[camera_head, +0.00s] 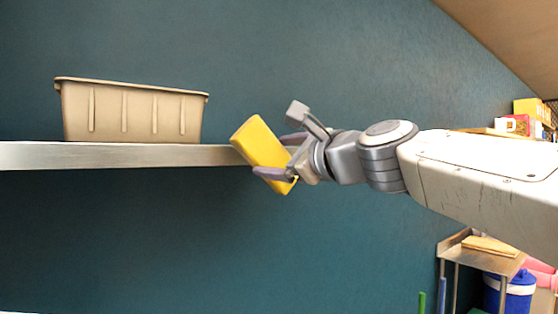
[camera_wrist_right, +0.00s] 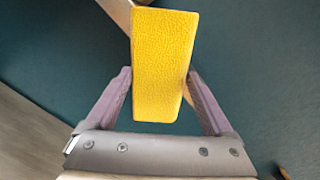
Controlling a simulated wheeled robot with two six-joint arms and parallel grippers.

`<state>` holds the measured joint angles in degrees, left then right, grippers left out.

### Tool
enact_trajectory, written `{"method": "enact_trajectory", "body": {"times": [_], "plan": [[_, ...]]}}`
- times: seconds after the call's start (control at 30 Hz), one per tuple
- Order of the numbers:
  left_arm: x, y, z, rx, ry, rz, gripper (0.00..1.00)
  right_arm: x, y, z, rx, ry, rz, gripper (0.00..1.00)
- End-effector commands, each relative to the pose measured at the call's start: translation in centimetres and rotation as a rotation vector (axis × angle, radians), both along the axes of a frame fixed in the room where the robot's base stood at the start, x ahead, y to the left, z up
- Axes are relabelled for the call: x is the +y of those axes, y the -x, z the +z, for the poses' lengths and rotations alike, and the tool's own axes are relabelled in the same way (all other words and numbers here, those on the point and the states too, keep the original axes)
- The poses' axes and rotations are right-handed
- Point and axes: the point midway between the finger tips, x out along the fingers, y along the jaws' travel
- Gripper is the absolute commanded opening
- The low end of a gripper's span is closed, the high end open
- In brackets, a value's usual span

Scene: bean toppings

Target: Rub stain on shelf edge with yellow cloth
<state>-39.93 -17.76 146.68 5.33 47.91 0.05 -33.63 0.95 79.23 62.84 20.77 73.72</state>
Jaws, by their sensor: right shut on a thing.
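The yellow cloth (camera_head: 262,150) is a thick, block-like pad, tilted, in front of the right end of the shelf (camera_head: 100,156) in the head view. My right gripper (camera_head: 276,158) is shut on it, coming from the right. In the right wrist view the cloth (camera_wrist_right: 164,65) sits between the two purple-grey fingers of my gripper (camera_wrist_right: 160,90). Its upper end overlaps a strip of the shelf (camera_wrist_right: 117,10). The cloth hides part of the shelf's end, and I cannot tell whether it touches the edge. No stain is visible. My left gripper is not in view.
A beige ribbed bin (camera_head: 132,112) stands on the shelf, left of the cloth. A dark teal wall (camera_head: 330,60) lies behind. At the lower right are a small metal table (camera_head: 480,252) and a blue container (camera_head: 512,292). Below the shelf is clear.

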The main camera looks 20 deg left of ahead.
Motion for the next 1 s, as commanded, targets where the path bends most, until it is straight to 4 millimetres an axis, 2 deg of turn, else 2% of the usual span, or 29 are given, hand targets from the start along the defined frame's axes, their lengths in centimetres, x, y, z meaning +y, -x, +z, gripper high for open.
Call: {"method": "enact_trajectory", "body": {"times": [0.37,0.7,1.0], "plan": [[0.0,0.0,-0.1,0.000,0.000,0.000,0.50,-0.2,0.2,0.0,0.000,-0.001,-0.001,0.42],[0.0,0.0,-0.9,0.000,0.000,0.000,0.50,-2.3,1.7,0.0,-0.001,-0.001,-0.001,0.42],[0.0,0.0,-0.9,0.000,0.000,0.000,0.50,-2.5,2.0,0.0,0.000,0.000,0.000,0.42]]}}
